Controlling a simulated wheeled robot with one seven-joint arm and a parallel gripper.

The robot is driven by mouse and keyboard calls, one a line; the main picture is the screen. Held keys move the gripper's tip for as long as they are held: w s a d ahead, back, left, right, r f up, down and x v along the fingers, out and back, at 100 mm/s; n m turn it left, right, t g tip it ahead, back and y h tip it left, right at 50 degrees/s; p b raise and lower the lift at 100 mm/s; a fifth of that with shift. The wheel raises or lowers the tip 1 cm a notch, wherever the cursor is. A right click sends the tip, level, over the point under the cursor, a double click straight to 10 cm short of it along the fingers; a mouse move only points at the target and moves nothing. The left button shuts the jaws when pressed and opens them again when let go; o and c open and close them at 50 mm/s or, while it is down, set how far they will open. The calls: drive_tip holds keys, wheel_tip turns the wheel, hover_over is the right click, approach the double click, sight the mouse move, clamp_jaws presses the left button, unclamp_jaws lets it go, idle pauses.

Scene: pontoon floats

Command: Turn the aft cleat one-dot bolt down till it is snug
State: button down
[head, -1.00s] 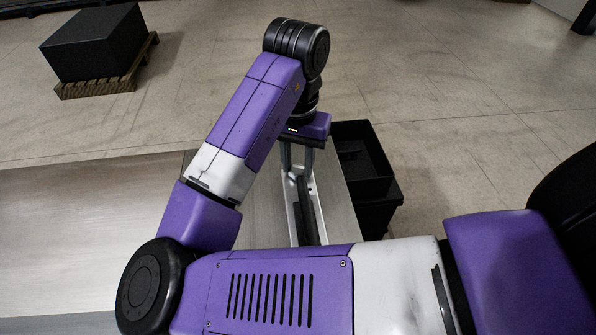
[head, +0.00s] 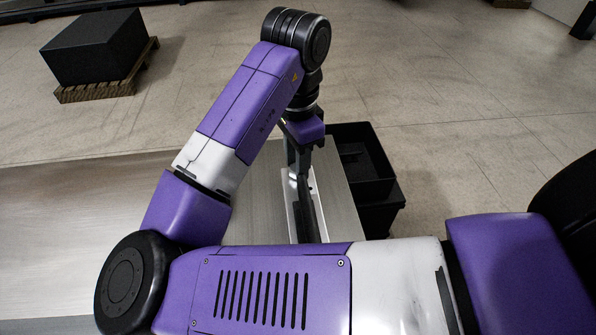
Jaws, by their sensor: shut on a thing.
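My gripper (head: 299,174) points down at the far end of a narrow white channel-like piece (head: 290,206) on the metal bench. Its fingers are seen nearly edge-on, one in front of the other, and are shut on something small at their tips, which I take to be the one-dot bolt. The bolt itself and its dot mark are hidden by the fingers. A long dark bar (head: 308,218) lies along the white piece, running toward me from the fingertips. I cannot tell the cleat's shape or how high the bolt sits. My forearm hides the near end.
The metal bench top (head: 70,215) is bare to the left. A black open bin (head: 372,187) stands beside the bench's right edge, close to my gripper. A black block (head: 97,47) on a wooden pallet (head: 108,84) stands far off on the floor.

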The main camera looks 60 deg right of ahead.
drive_tip(key=m, duration=0.2)
drive_tip(key=m+b, duration=0.1)
drive_tip(key=m, duration=0.1)
drive_tip(key=shift+w+a, duration=0.15)
drive_tip(key=c, duration=1.2)
unclamp_jaws()
drive_tip(key=shift+o, duration=0.2)
